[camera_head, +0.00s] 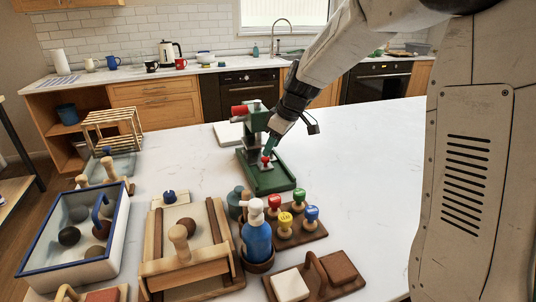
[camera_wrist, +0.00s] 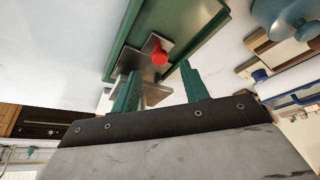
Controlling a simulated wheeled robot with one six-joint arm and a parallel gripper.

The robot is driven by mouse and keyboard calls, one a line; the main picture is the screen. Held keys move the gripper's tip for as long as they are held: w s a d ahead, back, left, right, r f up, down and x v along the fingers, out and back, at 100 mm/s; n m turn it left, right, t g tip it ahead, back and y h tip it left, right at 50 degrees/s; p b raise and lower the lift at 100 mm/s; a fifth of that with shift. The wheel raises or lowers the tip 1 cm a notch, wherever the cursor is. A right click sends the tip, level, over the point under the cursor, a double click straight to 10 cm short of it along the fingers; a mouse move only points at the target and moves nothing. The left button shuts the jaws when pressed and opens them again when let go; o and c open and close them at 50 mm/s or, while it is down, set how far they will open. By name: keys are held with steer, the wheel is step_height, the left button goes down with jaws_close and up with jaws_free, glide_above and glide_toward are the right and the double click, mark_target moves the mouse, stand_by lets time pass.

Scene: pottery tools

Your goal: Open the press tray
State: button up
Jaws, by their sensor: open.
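The green press (camera_head: 258,120) stands on the white table, with a long green base (camera_head: 272,182) reaching toward the front. A small metal plate with a red knob (camera_head: 266,160) sits at the press's foot; it looks like the press tray. In the wrist view the red knob (camera_wrist: 160,56) stands on the metal plate, beside the green base rim (camera_wrist: 190,36). My gripper (camera_head: 269,147) is just above the knob. Its teal fingers are open, one on each side of the knob in the wrist view (camera_wrist: 160,68); I cannot tell whether they touch it. My gripper partly hides the press.
A blue pump bottle (camera_head: 256,240) and a stamp rack (camera_head: 312,236) with several coloured stamps stand in front of the press. A wooden slab frame (camera_head: 160,265) and a blue-rimmed bin (camera_head: 38,228) are at left. The table right of the press is clear.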

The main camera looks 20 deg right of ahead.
mark_target(268, 158)
steer(key=shift+x, duration=2.2)
jaws_close()
steer(key=s, duration=1)
steer(key=shift+s, duration=0.35)
jaws_free()
steer(key=v, duration=0.8)
